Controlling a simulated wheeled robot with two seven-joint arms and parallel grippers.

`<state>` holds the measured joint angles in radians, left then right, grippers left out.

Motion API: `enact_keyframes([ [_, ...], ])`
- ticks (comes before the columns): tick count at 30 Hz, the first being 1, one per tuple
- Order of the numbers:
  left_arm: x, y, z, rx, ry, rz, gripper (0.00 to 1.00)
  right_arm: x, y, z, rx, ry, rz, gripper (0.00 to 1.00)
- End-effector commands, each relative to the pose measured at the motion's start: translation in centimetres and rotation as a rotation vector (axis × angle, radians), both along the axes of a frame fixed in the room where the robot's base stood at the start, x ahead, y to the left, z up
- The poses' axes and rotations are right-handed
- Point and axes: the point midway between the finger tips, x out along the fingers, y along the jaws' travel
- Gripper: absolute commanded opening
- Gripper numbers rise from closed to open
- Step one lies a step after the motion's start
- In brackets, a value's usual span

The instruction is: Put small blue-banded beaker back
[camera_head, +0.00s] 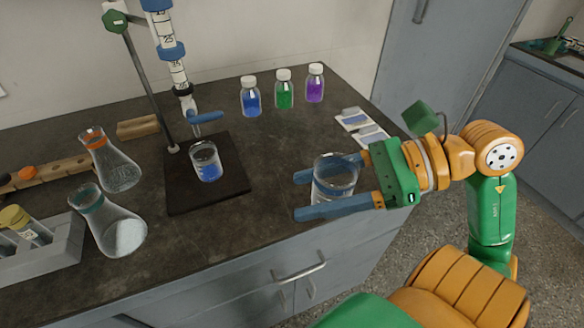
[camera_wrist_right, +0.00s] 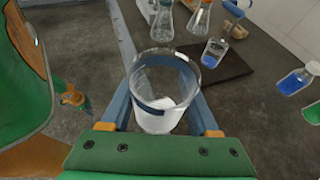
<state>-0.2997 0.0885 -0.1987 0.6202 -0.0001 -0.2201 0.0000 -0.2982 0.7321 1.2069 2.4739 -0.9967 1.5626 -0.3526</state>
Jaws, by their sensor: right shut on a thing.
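A glass beaker with a dark blue band (camera_wrist_right: 158,92) is between the fingers of my right gripper (camera_head: 318,189), which is shut on it. The beaker is upright in the head view (camera_head: 334,178), at the bench's front right edge; whether it touches the bench is unclear. In the wrist view it has white contents low down. Another beaker (camera_head: 206,161) with blue liquid stands on the dark stand base (camera_head: 232,187) under the burette (camera_head: 172,50). What looks like my left gripper (camera_wrist_right: 80,102) shows small at the left of the wrist view, its fingers unclear.
Bottles with blue (camera_head: 251,97), green (camera_head: 284,89) and purple (camera_head: 315,83) contents stand at the back. Two flasks (camera_head: 112,165) (camera_head: 112,226) and a vial rack (camera_head: 50,250) are at left. Flat packets (camera_head: 362,124) lie behind my right gripper. The bench between stand base and gripper is clear.

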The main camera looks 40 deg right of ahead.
Motion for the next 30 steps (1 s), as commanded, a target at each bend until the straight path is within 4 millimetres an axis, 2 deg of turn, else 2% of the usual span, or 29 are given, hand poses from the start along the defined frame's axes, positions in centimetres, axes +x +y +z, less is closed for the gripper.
enact_keyframes([
  [2,0.0,0.0,0.3,0.000,0.000,0.000,0.50,1.6,-0.3,-0.7,0.003,0.010,0.000,0.03],
  [8,0.0,-0.7,2.0,-0.012,-0.001,0.003,0.50,8.3,-1.8,-3.0,0.002,0.007,-0.004,0.03],
  [12,0.0,-0.8,2.1,-0.014,0.000,0.003,0.50,11.2,-2.4,-6.8,0.004,0.004,-0.005,0.03],
  [18,0.0,-0.7,2.2,-0.012,0.001,0.002,0.50,13.2,-2.8,-9.5,0.003,0.003,-0.003,0.03],
  [23,0.0,-0.6,3.1,-0.011,0.000,0.001,0.50,13.1,-2.8,-12.1,0.002,0.005,-0.003,0.03],
  [30,0.0,-0.5,3.0,-0.009,0.000,0.001,0.50,13.1,-2.9,-12.5,-0.002,0.002,-0.001,0.03],
])
